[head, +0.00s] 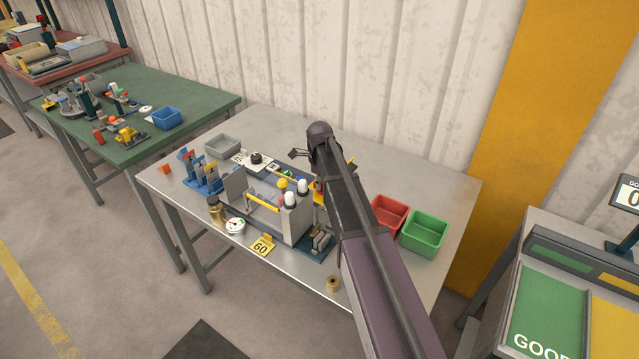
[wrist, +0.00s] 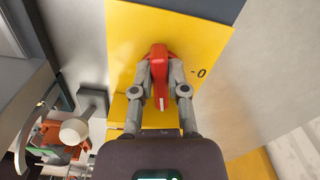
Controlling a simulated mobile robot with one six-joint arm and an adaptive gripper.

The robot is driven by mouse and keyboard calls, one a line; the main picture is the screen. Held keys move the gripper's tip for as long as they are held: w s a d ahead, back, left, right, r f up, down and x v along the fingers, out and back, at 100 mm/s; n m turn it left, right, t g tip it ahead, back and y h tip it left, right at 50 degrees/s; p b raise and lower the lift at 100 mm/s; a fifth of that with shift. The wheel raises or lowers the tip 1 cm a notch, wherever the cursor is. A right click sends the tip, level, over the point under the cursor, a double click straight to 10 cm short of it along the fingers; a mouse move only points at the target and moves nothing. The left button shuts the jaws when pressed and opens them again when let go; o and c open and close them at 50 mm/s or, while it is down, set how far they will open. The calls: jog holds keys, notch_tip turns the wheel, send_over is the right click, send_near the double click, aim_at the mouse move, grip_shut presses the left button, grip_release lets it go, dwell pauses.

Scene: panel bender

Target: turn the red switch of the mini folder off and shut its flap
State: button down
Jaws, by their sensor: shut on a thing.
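The red switch (wrist: 158,52) sits on a yellow plate (wrist: 210,45) in the wrist view. A "0" mark is to its right, and the switch's white-marked end points down in the picture, not at the mark. My gripper (wrist: 160,76) is shut on the switch, one finger on each side. In the head view the mini folder (head: 297,228) is a grey machine with a yellow bar (head: 263,203) across its front; my arm hides much of its right side and the fingertips. I cannot tell which part is the flap or how it stands.
Blue stands (head: 200,172), a grey bin (head: 222,145), a dial gauge (head: 235,226) and a yellow "60" sign (head: 262,245) surround the folder. Red (head: 389,214) and green (head: 424,232) bins stand right of my arm.

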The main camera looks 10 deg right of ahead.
jog(key=shift+s+n, duration=0.1)
jog(key=shift+n, duration=0.3)
jog(key=n, duration=0.3)
jog(key=shift+s, duration=0.2)
jog(key=n, duration=0.4)
jog(key=shift+s, duration=0.2)
jog(key=n, duration=0.3)
jog(key=shift+s+n, duration=0.15)
jog(key=shift+n, duration=0.15)
jog(key=shift+d+n, duration=0.1)
jog(key=shift+n, duration=1.6)
jog(key=c, duration=0.6)
grip_release()
jog(key=shift+c, duration=0.2)
